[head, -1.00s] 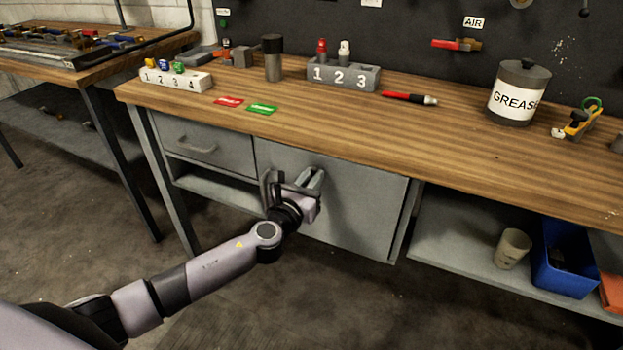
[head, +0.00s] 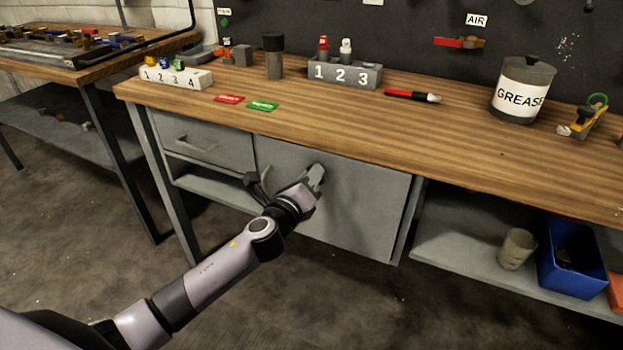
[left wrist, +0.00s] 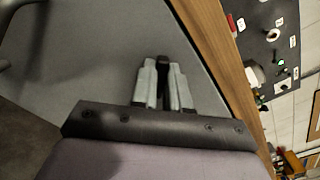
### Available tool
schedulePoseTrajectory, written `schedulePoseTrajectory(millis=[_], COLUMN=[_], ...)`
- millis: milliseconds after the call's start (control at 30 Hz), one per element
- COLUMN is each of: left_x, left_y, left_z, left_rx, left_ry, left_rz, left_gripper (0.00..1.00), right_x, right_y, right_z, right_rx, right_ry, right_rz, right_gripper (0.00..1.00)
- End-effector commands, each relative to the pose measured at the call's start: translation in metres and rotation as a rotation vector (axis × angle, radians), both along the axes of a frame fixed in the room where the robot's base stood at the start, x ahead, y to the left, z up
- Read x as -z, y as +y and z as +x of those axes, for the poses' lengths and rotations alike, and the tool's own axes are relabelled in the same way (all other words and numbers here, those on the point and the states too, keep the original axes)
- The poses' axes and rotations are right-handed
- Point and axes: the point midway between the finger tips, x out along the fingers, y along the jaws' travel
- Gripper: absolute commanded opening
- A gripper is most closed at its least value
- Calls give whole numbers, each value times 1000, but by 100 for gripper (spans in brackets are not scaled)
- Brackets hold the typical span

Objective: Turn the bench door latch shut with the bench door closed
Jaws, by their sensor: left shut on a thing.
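The bench door (head: 365,205) is the grey panel under the bench top, and it looks closed in the head view. Its handle (head: 255,185) is at the door's left, partly behind my arm; a curved grey bar at the wrist view's upper left looks like this handle (left wrist: 12,18). My left gripper (head: 316,174) is at the door's upper part, just under the bench top. In the left wrist view the gripper (left wrist: 163,68) is shut on a small dark piece, apparently the latch (left wrist: 163,59). The fingers hide most of it, so its angle is unclear. My right gripper is out of view.
A drawer (head: 200,142) is left of the door, with an open shelf below. The bench top (head: 330,118) overhangs close above my gripper. A cup (head: 516,248) and a blue bin (head: 570,262) stand on the right lower shelf. The floor before the door is clear.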

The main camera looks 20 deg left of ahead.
Motion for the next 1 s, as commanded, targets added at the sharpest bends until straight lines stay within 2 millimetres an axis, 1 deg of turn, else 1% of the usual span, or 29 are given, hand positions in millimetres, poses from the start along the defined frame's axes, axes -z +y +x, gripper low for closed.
schedulePoseTrajectory(millis=[300, 600, 800, 1000], left_x=[3, 4, 4, 5], left_y=[1, 1, 1, 1], left_z=[0, 0, 0, 0], left_rx=[-1, 0, 0, 0], left_ry=[29, 51, 62, 70], left_rz=[-305, -569, -701, -787], left_gripper=[0, 0, 0, 0], right_x=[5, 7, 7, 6], right_y=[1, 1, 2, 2], right_z=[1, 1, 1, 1], right_rx=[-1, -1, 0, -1], right_ry=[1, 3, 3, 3], right_rz=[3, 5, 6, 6], right_gripper=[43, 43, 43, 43])
